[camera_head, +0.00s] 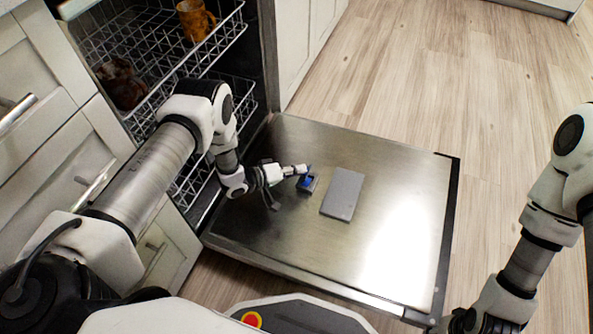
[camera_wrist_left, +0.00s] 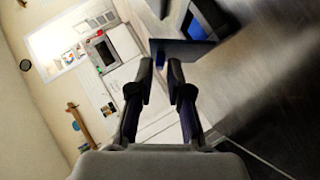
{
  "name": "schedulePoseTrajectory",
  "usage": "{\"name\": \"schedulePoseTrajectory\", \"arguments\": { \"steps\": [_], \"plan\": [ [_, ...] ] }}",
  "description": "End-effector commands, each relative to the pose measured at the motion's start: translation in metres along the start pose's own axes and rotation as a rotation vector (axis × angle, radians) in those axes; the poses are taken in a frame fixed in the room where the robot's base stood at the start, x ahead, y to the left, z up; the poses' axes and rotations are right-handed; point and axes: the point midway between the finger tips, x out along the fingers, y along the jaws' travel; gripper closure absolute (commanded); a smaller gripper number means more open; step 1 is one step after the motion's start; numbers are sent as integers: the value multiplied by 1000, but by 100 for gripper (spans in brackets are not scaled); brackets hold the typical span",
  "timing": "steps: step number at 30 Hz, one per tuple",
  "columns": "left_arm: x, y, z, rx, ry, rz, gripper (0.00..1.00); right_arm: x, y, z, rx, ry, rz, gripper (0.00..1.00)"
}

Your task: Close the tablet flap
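The tablet compartment (camera_head: 308,183) is a small dark box in the open dishwasher door, with a blue tablet inside. In the left wrist view the blue compartment (camera_wrist_left: 203,22) is at the top right. A dark plate, apparently the tablet flap (camera_wrist_left: 186,52), lies just beyond the fingertips; whether they touch it I cannot tell. My left gripper (camera_head: 303,170) is low over the door at the compartment's upper left side. In its wrist view the left gripper (camera_wrist_left: 162,76) has a narrow gap between the fingers. My right gripper (camera_head: 465,320) is partly cut off at the bottom, away from the door.
The dishwasher door (camera_head: 400,210) lies open, with a flat grey panel (camera_head: 343,194) right of the compartment. Racks (camera_head: 160,65) behind hold an orange mug (camera_head: 194,20) and a dark reddish item (camera_head: 120,84). Cabinets stand at the left. Wooden floor (camera_head: 430,75) is clear beyond.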

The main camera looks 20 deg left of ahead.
Motion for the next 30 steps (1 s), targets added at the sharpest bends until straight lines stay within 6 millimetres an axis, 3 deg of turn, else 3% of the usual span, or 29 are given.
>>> {"name": "schedulePoseTrajectory", "arguments": {
  "steps": [14,30],
  "plan": [
    [0,2,0,19,0,-18,100,-4,0,0,0,0,0,60],
    [13,14,14,273,-3,-271,100,-42,0,0,0,0,0,60]
  ]
}}
